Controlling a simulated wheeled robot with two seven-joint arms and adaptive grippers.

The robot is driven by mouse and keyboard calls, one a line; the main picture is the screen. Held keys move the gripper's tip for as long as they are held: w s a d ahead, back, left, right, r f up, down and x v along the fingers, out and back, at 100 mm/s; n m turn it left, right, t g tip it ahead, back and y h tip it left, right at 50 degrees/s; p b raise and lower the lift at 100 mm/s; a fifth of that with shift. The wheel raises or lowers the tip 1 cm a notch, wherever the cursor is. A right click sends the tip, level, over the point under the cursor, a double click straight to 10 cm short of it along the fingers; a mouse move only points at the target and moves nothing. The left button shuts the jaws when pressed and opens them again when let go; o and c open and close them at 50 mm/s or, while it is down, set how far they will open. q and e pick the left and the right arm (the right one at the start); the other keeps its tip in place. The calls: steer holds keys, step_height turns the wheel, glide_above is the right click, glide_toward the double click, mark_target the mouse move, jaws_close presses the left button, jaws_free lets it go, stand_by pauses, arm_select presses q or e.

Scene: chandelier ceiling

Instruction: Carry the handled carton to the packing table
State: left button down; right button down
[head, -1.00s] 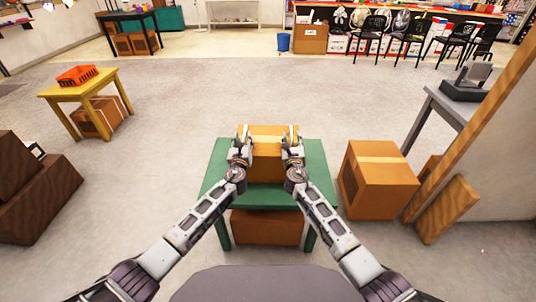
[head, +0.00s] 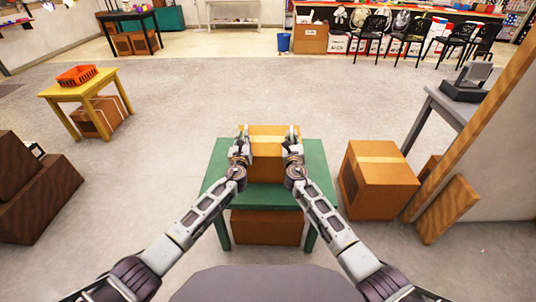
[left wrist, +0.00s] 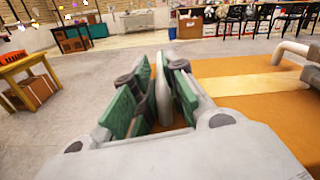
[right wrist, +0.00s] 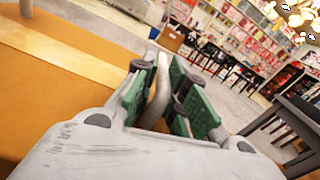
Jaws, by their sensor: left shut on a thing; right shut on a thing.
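The handled carton (head: 267,152) is an orange-brown box with a paler tape strip. It stands on the green table (head: 320,165) straight in front of me. My left gripper (head: 241,138) is at its left side, shut on a grey bar handle (left wrist: 163,92) that shows between the green pads in the left wrist view. My right gripper (head: 292,138) is at its right side, shut on the matching handle (right wrist: 158,92). The carton's top (right wrist: 75,40) shows beside that gripper in the right wrist view. I cannot tell which table is the packing table.
A brown box (head: 266,227) sits under the green table. A large carton (head: 378,182) stands on the floor to the right, near a grey table (head: 440,108) and a wooden post. A yellow table (head: 60,92) with an orange basket (head: 76,75) stands left. Floor beyond is open.

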arm_select(q)
steer(key=shift+r, duration=0.2)
stand_by(0.6)
steer(key=shift+w+r, duration=0.1)
steer(key=shift+r, duration=0.1)
arm_select(e)
steer(key=shift+r, duration=0.1)
